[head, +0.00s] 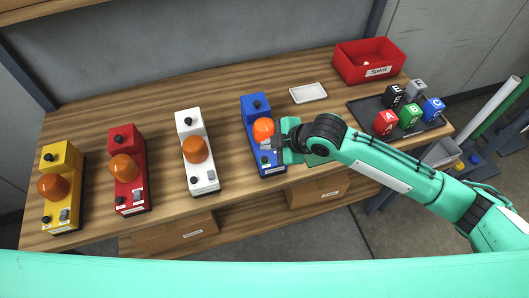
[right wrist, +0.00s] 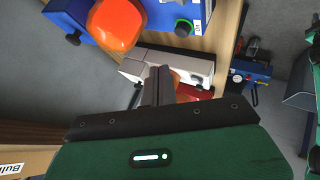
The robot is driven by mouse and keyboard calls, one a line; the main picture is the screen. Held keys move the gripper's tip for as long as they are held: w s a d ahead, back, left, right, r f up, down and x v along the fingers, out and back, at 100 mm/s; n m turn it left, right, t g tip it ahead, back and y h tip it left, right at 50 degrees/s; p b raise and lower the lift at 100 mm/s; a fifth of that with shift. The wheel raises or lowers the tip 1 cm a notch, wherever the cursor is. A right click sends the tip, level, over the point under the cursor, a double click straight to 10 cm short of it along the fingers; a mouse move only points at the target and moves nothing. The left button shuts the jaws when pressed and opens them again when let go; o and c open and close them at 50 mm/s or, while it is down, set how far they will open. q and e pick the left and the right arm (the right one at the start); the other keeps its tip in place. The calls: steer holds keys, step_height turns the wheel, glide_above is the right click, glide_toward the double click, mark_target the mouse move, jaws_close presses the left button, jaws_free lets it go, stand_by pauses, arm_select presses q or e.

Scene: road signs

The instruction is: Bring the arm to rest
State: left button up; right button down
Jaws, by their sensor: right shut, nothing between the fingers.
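My right arm (head: 390,170) reaches in from the right over the workbench. Its gripper (head: 278,142) is at the right side of the blue box (head: 254,104), close to that box's orange dome (head: 263,129). I cannot tell whether it touches the box. In the right wrist view the gripper fingers (right wrist: 159,84) are shut together and empty. The blue box (right wrist: 165,14) and its orange dome (right wrist: 116,23) show beyond them at the top. My left gripper is not in view.
White (head: 188,123), red (head: 123,141) and yellow (head: 61,157) boxes with orange domes stand to the left. A white dish (head: 308,93), a red bin (head: 369,60) and a dark tray (head: 365,110) of lettered cubes are at the right. Bare wood lies between boxes.

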step_height(320, 180, up, 2)
steer(key=shift+r+p, duration=0.2)
steer(key=shift+p, duration=0.5)
